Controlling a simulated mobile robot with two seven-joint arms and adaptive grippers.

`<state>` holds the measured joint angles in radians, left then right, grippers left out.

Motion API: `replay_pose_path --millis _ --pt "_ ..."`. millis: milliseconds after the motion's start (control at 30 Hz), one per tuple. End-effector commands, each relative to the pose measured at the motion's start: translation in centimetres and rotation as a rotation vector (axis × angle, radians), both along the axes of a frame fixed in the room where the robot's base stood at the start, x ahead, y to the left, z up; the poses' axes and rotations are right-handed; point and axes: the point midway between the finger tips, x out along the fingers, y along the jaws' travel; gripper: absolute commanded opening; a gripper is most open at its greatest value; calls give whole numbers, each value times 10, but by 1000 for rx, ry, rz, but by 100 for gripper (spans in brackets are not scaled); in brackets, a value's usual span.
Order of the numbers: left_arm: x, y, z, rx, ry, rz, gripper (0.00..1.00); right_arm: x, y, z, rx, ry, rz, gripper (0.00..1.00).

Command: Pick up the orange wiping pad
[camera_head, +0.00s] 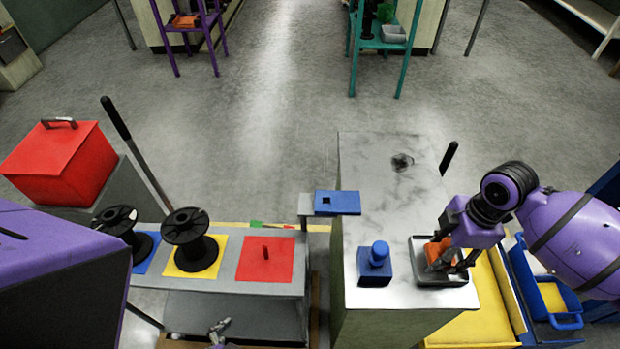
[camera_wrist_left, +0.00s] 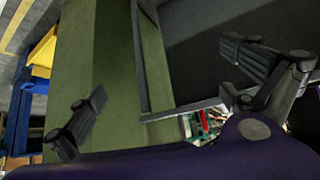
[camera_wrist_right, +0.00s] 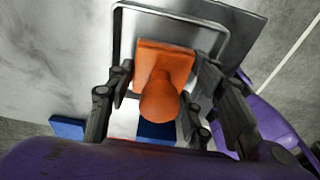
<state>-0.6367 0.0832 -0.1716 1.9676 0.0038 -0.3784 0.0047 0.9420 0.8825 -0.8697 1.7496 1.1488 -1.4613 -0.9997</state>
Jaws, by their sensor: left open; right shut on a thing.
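The orange wiping pad (camera_head: 437,252) sits in a shallow grey tray (camera_head: 426,279) at the right front of the marbled worktop. In the right wrist view it is a flat orange block with a round knob (camera_wrist_right: 158,98). My right gripper (camera_head: 451,266) points down over the tray, shut on the pad, its fingers on both sides of the knob. The pad's underside is hidden, so I cannot tell whether it touches the tray. My left gripper (camera_wrist_left: 168,88) is open and empty, low beside a green cabinet side; it shows in the head view's bottom edge (camera_head: 219,331).
A blue plate with a square hole (camera_head: 337,202) juts at the worktop's left edge. Left are black spools (camera_head: 190,240), a red square (camera_head: 266,259) and a red box (camera_head: 60,162). Blue bins (camera_head: 553,298) stand right.

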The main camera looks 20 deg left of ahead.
Motion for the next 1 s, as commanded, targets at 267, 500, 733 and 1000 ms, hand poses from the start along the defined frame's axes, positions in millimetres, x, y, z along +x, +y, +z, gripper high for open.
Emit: replay_pose_path --millis 267,500,733,1000 --pt "1 0 -2 0 0 -3 100 13 26 50 3 -5 5 21" --pt "-2 1 -10 4 7 -3 100 35 76 90 3 0 4 21" --pt "3 7 -13 14 -6 0 100 53 113 109 1 1 2 21" --pt "6 6 -13 12 -11 3 100 60 126 118 -1 0 0 21"
